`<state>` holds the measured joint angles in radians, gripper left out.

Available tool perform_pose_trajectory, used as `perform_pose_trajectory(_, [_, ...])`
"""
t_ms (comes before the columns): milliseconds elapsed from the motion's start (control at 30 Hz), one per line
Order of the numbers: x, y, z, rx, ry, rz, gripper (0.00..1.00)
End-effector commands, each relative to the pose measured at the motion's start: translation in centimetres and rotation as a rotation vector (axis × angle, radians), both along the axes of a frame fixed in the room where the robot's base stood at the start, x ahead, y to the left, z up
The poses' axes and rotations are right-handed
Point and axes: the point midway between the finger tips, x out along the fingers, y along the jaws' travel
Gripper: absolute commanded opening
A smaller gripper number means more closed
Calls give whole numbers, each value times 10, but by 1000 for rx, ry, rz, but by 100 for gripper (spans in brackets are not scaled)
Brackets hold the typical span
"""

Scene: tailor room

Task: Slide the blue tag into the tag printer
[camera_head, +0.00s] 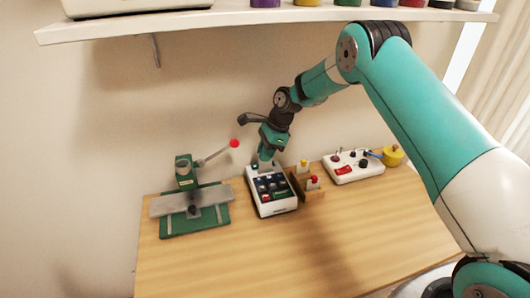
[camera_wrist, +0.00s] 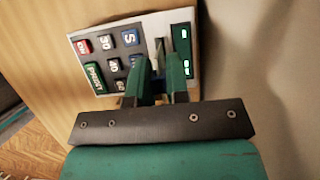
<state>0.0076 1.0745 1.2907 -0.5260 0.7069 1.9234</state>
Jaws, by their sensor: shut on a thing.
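The tag printer (camera_head: 279,211) is a white box with a dark key panel, standing on the table left of the tag rack. In the wrist view the printer (camera_wrist: 104,42) shows lettered keys and a strip with green lights. My gripper (camera_head: 266,159) points down over the printer's far end. In the wrist view its green fingers (camera_wrist: 160,78) are shut on a thin pale piece, which I take to be the blue tag (camera_wrist: 160,47). The tag's blue part is hidden by the fingers. I cannot tell whether its lower edge is in the slot.
A wooden rack (camera_head: 316,195) with a red-topped and a yellow-topped tag stands close right of the printer. A green press (camera_head: 194,220) with a red-knobbed lever is at left. A white control box (camera_head: 350,176) and yellow spool (camera_head: 393,155) are at right. The front table is clear.

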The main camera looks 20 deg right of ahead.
Motion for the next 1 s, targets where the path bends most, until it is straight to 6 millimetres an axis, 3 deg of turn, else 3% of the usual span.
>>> perform_pose_trajectory(1000, [0,0,-28,0,0,0,0])
